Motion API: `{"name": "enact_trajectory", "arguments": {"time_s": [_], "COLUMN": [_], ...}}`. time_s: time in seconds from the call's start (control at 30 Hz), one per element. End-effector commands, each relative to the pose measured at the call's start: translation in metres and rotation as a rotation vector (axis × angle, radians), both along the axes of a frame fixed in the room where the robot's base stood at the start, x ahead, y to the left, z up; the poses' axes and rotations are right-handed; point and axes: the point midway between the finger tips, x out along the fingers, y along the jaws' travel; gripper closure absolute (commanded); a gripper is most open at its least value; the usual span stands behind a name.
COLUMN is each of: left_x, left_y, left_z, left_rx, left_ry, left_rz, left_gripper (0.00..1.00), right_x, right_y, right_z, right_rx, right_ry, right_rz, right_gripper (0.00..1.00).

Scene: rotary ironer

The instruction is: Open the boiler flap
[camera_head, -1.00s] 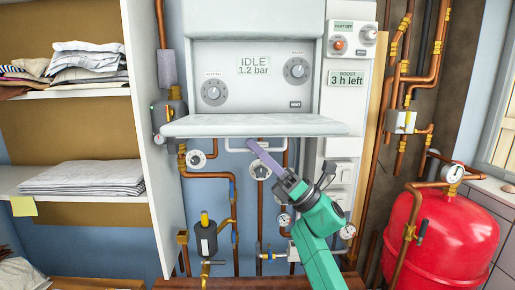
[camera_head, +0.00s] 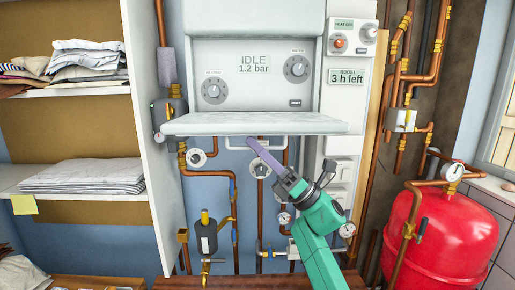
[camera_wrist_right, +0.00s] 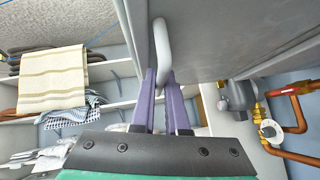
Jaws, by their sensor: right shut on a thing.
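The boiler flap (camera_head: 255,125) is a pale grey panel at the bottom of the white boiler. It sticks out nearly level towards me, and the control panel above it is uncovered. A white bar handle (camera_head: 280,145) shows under the flap; in the wrist view the handle (camera_wrist_right: 162,45) runs up from between my fingers, along the flap's face (camera_wrist_right: 215,50). My right gripper (camera_head: 252,145) reaches up from below, its purple fingers shut on the handle; the fingers also show in the wrist view (camera_wrist_right: 164,90). My left gripper is not in view.
The boiler's panel (camera_head: 253,75) has two dials and a display reading IDLE 1.2 bar. Copper pipes and gauges (camera_head: 259,168) run below the flap. A red tank (camera_head: 440,235) stands at the right. Shelves with folded cloth (camera_head: 82,177) stand at the left.

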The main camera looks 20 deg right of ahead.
Motion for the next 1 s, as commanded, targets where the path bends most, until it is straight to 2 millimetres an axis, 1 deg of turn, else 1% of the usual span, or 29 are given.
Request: {"name": "enact_trajectory", "arguments": {"time_s": [0.5,0.57,0.67,0.73,0.83,1.0], "left_x": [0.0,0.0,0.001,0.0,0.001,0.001], "left_y": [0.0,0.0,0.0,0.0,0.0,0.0], "left_z": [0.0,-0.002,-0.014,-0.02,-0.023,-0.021], "left_rx": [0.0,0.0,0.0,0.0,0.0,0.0], "left_ry": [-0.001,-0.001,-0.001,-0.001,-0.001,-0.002], "left_rz": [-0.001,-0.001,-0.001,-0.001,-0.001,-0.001], "left_gripper": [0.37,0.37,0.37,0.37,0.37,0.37], "right_x": [0.0,0.0,-0.003,-0.004,-0.004,-0.004], "right_y": [0.0,0.0,0.001,0.001,0.001,0.001], "right_z": [0.0,0.001,0.01,0.022,0.034,0.038], "right_rx": [0.0,-0.001,-0.004,-0.002,-0.001,0.001], "right_ry": [0.0,-0.002,-0.006,-0.007,-0.003,0.0], "right_rz": [0.0,-0.001,-0.001,-0.002,-0.001,0.0], "right_gripper": [1.0,1.0,1.0,1.0,1.0,1.0]}}
